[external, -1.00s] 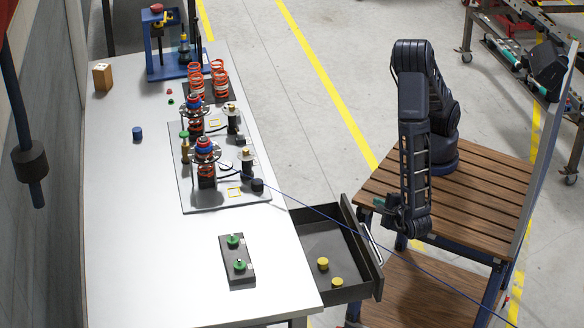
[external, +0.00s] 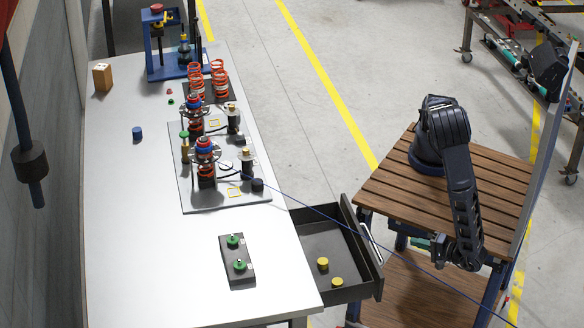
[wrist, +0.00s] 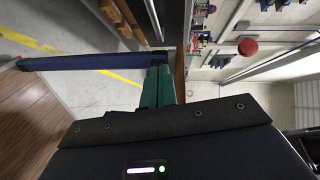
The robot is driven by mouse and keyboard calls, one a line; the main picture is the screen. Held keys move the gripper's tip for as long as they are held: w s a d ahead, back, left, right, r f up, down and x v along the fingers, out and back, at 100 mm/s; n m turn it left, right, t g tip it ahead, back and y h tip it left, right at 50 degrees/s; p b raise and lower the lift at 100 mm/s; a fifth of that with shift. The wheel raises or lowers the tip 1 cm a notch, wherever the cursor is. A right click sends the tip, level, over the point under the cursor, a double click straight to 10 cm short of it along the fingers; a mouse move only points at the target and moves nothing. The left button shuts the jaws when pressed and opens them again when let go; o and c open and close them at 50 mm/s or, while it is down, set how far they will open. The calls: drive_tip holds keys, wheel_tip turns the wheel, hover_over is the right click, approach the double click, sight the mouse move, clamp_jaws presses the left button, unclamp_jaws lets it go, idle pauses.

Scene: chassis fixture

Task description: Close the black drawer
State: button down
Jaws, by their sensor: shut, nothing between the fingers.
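The black drawer (external: 318,243) is pulled out from the right side of the white workbench, with its silver handle (external: 371,243) on the front. Two yellow knob-like pieces (external: 323,264) lie inside it. My gripper (external: 436,243) is to the right of the drawer front, apart from the handle, low beside the wooden-topped cart. In the wrist view its green fingers (wrist: 158,88) are together, with nothing between them. I cannot clearly make out the drawer in the wrist view.
The white workbench (external: 135,245) carries a grey plate (external: 205,195) with spring assemblies and a black block with green knobs (external: 237,260). A thin blue cable runs over the open drawer. The slatted cart (external: 395,185) and its blue frame (wrist: 90,60) are close to my arm.

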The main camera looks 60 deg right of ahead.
sight(316, 264)
drive_tip(key=w+a+f, duration=0.2)
drive_tip(key=w, duration=0.9)
drive_tip(key=shift+w+a, duration=0.3)
drive_tip(key=shift+w, duration=0.05)
drive_tip(key=w+a, duration=1.6)
drive_tip(key=shift+w+a, duration=0.75)
drive_tip(key=shift+w+r, duration=0.1)
